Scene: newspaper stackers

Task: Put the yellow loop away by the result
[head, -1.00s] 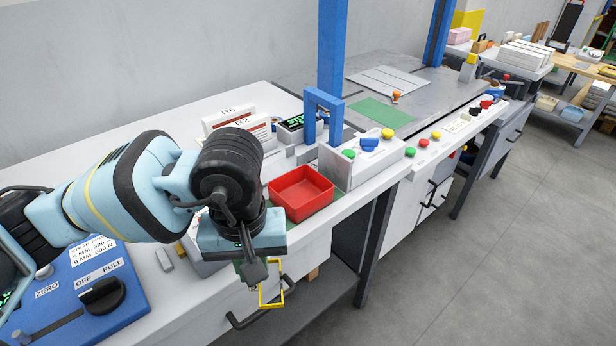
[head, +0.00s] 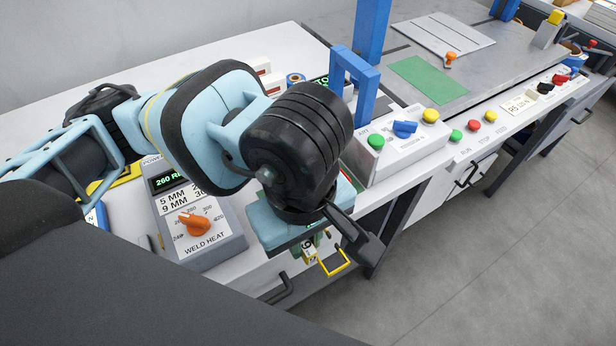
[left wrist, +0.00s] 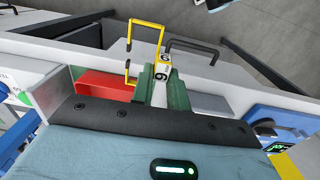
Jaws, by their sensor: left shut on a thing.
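The yellow loop (head: 335,264) hangs from my left gripper (head: 307,250) past the bench's front edge in the head view. It also shows in the left wrist view (left wrist: 148,22), sticking out beyond green fingers. The fingers are shut on its pale block, which carries a dark digit that looks like 9 or 6 (left wrist: 162,72). My right gripper is not in view.
A weld heat box (head: 205,235) with an orange knob stands left of the gripper. The button panel (head: 395,150) and blue arch (head: 357,75) stand to the right. A drawer handle (head: 278,290) juts from the bench front. Floor at right is clear.

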